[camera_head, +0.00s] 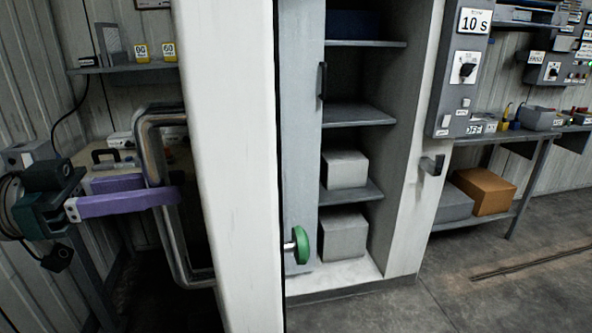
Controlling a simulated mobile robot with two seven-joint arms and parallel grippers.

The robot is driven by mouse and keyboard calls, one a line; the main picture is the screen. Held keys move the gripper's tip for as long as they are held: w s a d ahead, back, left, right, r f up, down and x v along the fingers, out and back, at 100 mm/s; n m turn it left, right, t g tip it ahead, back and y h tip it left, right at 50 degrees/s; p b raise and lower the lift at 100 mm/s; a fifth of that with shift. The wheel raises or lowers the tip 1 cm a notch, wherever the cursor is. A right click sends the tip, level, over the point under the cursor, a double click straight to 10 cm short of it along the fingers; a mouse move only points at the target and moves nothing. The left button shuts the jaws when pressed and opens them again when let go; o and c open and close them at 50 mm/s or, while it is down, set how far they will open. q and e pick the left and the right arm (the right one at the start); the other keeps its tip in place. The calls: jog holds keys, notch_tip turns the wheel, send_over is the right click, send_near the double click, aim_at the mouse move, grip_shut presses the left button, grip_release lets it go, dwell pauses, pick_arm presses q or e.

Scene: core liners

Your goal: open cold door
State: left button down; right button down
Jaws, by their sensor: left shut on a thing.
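The thick white cold door (237,150) stands swung open, seen nearly edge-on in the middle of the head view. A large metal loop handle (168,240) is on its left face. My left gripper (163,193), with purple fingers, comes in from the left and is shut on the handle's upright bar. A green round knob (300,245) on a short metal rod sticks out on the door's right side. Behind the door the cold cabinet's inside shows, with grey shelves (357,115). My right gripper is not in view.
Grey boxes (344,168) sit on the lower shelves. A grey control panel (460,70) marked "10 s" is on the cabinet's right wall, with a latch (432,165) below. A bench with a brown box (484,190) stands at right. The floor (490,280) at front right is mostly clear.

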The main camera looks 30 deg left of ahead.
pick_arm(q)
jog(key=c, duration=0.6)
grip_release()
jog(key=shift+w, duration=0.1)
jog(key=shift+a, duration=0.1)
jog(key=v, duration=1)
